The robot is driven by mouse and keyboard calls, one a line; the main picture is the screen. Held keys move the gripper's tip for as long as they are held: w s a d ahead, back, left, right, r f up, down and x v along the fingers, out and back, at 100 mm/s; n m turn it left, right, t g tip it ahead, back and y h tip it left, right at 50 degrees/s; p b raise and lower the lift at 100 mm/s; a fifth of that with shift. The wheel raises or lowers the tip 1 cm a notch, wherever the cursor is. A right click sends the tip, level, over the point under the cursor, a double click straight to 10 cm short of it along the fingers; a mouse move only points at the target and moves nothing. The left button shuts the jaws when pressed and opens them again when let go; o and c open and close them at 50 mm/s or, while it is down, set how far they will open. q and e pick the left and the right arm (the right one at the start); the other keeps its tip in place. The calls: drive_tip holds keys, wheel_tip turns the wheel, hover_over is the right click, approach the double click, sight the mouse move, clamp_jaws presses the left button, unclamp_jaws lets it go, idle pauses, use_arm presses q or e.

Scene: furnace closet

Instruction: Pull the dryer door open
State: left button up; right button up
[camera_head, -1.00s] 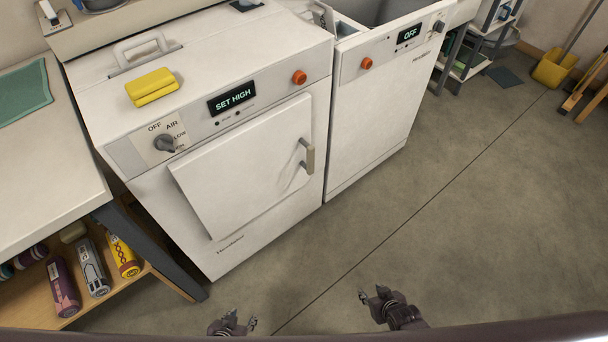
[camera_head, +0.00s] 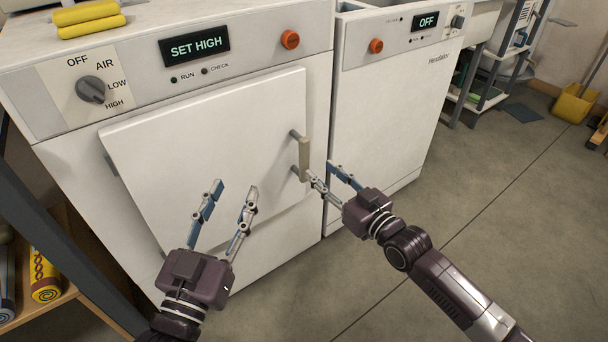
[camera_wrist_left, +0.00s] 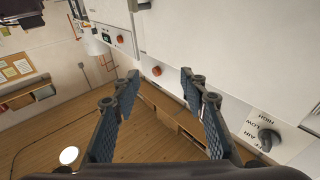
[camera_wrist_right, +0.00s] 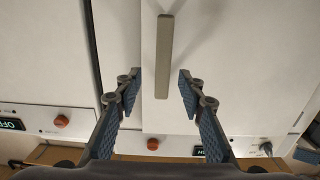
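The dryer door (camera_head: 210,150) is a white panel on the front of the left machine and looks closed. Its grey bar handle (camera_head: 304,158) stands upright near the door's right edge. My right gripper (camera_head: 325,170) is open, just in front of and slightly below the handle. In the right wrist view, the handle (camera_wrist_right: 164,55) lies ahead between the two spread fingers, and I see no finger touching it. My left gripper (camera_head: 232,188) is open and empty in front of the door's lower part. The left wrist view shows its fingers (camera_wrist_left: 158,80) apart with nothing between them.
The dryer's panel has a dial (camera_head: 91,89), a display reading SET HIGH (camera_head: 195,47) and an orange button (camera_head: 290,39). A second white machine (camera_head: 385,120) reading OFF stands close on the right. A shelf with bottles (camera_head: 45,275) is at lower left.

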sight(306, 159)
drive_tip(key=x, duration=0.2)
drive_tip(key=b+x, duration=0.1)
drive_tip(key=shift+a+r, duration=0.25)
drive_tip(key=shift+a, duration=0.05)
drive_tip(key=b+x, duration=0.1)
drive_tip(key=x, duration=0.3)
use_arm(q)
drive_tip(key=s+r+t+h, duration=0.2)
drive_tip(key=s+r+t, duration=0.5)
drive_tip(key=r, duration=0.5)
drive_tip(key=shift+a+r+h, duration=0.2)
drive_tip(key=shift+r+h, duration=0.05)
drive_tip(key=shift+h, duration=0.15)
use_arm(e)
drive_tip(key=shift+w+a+r, duration=0.1)
drive_tip(key=shift+w+a, duration=0.1)
drive_tip(key=shift+w, duration=0.05)
use_arm(q)
drive_tip(key=shift+s, duration=0.1)
use_arm(e)
clamp_jaws()
